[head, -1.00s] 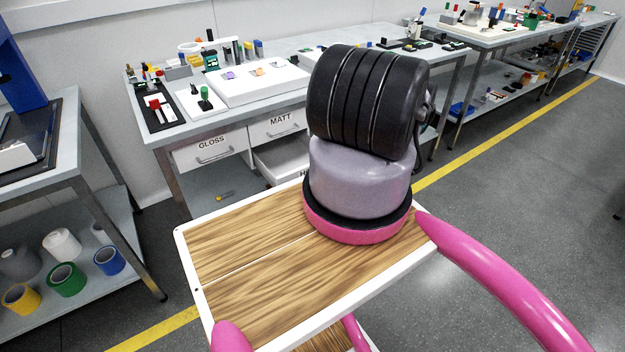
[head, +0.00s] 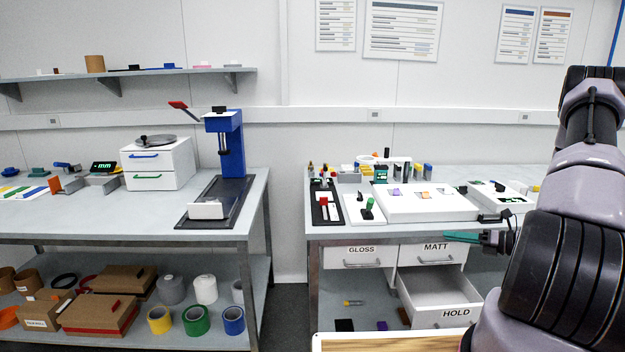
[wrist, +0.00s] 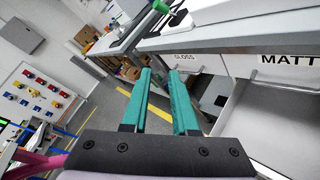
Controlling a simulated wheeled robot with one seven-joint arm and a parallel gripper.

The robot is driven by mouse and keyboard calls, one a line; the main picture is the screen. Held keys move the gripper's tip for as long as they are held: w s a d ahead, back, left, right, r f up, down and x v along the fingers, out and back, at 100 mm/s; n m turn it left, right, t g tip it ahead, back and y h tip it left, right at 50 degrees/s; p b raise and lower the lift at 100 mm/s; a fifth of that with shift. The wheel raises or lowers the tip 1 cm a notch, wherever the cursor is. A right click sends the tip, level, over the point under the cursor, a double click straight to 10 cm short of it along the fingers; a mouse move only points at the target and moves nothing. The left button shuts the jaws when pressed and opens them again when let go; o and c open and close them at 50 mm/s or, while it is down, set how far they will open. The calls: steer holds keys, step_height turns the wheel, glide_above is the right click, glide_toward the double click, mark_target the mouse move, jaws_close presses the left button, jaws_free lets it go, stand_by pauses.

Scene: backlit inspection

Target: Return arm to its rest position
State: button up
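My arm rises along the right side of the head view and bends back down. My gripper (head: 462,237) is in front of the right bench's front edge, just above the MATT drawer (head: 433,254), with its teal fingers pointing left. Part of the arm's lower end is cut off by the frame.
The HOLD drawer (head: 440,300) stands pulled out below the gripper; the GLOSS drawer (head: 358,257) is closed. The right bench (head: 330,232) carries trays and small tools. A left bench (head: 110,222) holds a blue press (head: 228,145). A floor gap separates the benches.

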steer(key=s+a+r+n+g+h, duration=0.1)
steer(key=s+a+r+n+g, duration=0.15)
steer(key=a+r+n, duration=0.35)
steer(key=s+a+r+n+g+h, duration=0.1)
steer(key=s+a+r+n+g, duration=0.2)
steer(key=r, duration=0.6)
steer(key=s+a+r+n+g+h, duration=0.1)
steer(key=a+r+n+g, duration=0.1)
steer(key=a+r+n, duration=0.35)
steer(key=s+a+r+n+t+h, duration=0.2)
steer(key=s+r+n+t+h, duration=0.3)
steer(key=s+r+n, duration=1)
step_height(320, 180, up, 3)
steer(key=shift+s+a+f+h, duration=0.1)
steer(key=shift+s+a+h, duration=0.2)
steer(key=shift+s+h, duration=0.8)
